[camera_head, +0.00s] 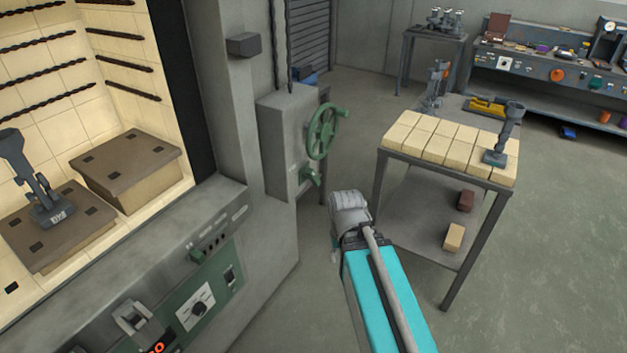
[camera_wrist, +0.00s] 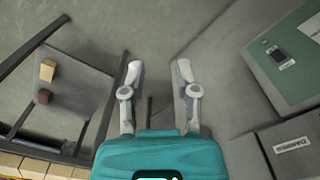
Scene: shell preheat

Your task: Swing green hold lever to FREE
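The green hold lever (camera_head: 309,177) is a short green handle low on the front of the grey housing (camera_head: 283,140), below a green handwheel (camera_head: 322,132). I cannot read a FREE mark there in the head view. The lever does not show clearly in the wrist view. My gripper (camera_wrist: 158,75) is open, with two grey fingers well apart and nothing between them, above the floor. In the head view the grey end of my arm is right of and below the lever, apart from it. The fingers cannot be made out there.
A cart (camera_head: 480,180) with pale bricks on top and two small blocks below stands to the right. The furnace (camera_head: 240,225) with its green control panel (camera_head: 202,300) is at left. Grey floor (camera_wrist: 160,25) lies clear between them. A workbench (camera_head: 550,70) is at the back.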

